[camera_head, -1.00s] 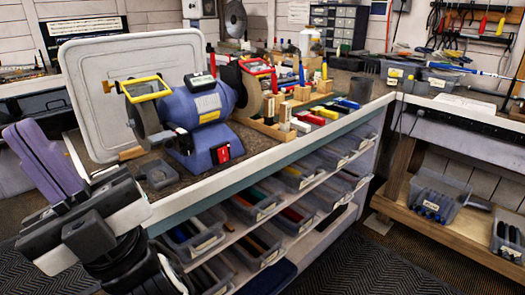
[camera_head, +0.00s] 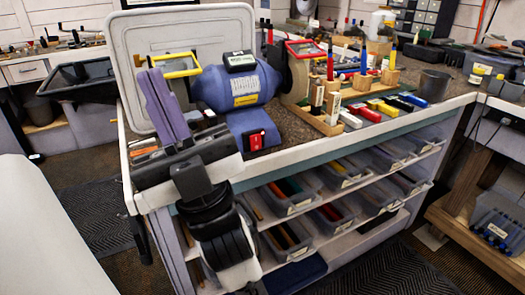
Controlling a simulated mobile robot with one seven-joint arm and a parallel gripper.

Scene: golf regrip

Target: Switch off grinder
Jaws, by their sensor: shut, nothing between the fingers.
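The blue bench grinder (camera_head: 236,88) stands on the workbench (camera_head: 330,139) in front of a pale upright panel. A red switch (camera_head: 256,139) sits on the front of its base. My gripper (camera_head: 153,76), with purple fingers, is shut and empty. It points up at the left of the grinder, in front of its left wheel area, and is left of the switch and apart from it in the picture. The left wheel is mostly hidden behind my gripper; the yellow-framed shield (camera_head: 181,73) shows above. I cannot tell whether the wheels spin.
A wooden rack (camera_head: 320,118) with several coloured tools stands right of the grinder. Coloured blocks (camera_head: 382,107) and a dark cup (camera_head: 434,85) lie farther right. Open shelves with several bins (camera_head: 290,195) fill the bench front. A white surface (camera_head: 45,235) is at lower left.

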